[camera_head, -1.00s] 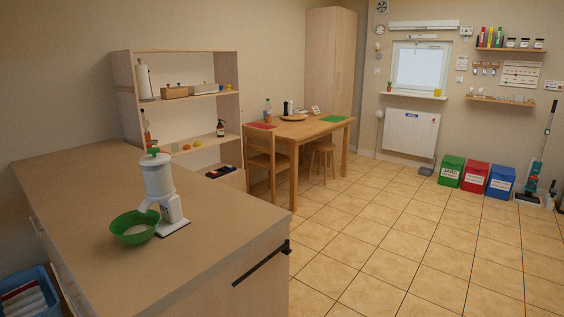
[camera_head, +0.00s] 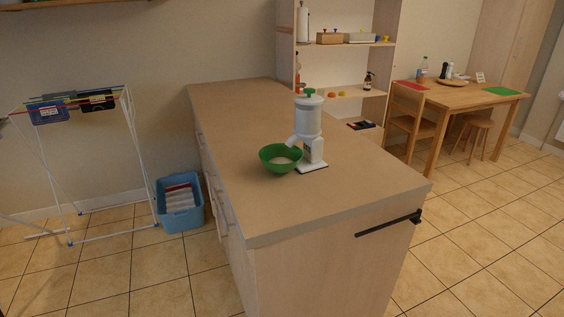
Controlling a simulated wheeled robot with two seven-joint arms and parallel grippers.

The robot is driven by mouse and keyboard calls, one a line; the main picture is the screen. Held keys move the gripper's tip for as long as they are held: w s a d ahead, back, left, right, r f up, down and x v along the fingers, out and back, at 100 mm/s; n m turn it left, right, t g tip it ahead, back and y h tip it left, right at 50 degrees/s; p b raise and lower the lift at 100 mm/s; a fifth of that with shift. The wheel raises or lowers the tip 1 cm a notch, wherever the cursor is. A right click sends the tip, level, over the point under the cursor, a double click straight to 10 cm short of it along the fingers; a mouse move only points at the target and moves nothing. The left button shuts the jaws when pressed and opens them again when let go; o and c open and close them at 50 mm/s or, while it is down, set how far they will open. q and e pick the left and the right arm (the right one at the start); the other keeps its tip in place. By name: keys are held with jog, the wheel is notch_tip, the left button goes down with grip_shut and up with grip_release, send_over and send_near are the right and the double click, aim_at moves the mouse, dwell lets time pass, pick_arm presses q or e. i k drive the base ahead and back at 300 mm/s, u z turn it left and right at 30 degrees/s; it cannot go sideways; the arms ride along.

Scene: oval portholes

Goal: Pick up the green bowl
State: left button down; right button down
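The green bowl (camera_head: 270,164) stands upright on the brown counter (camera_head: 231,216), in the middle of the head view. Something pale lies inside the bowl. A white dispenser with a green lid (camera_head: 308,132) stands right beside the bowl, and its spout reaches over the bowl's rim. I cannot tell whether the two touch. Neither of my grippers shows in the view.
A drying rack (camera_head: 69,108) and a blue basket (camera_head: 180,220) stand on the floor left of the counter. A black bar (camera_head: 388,223) sticks out along the counter's near end. A shelf (camera_head: 343,93), a wooden table (camera_head: 458,99) and a chair (camera_head: 408,119) are behind. Tiled floor is free at right.

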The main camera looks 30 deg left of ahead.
aim_at(280, 159)
jog(key=u, duration=2.85)
jog(key=i, duration=2.15)
jog(key=z, duration=0.85)
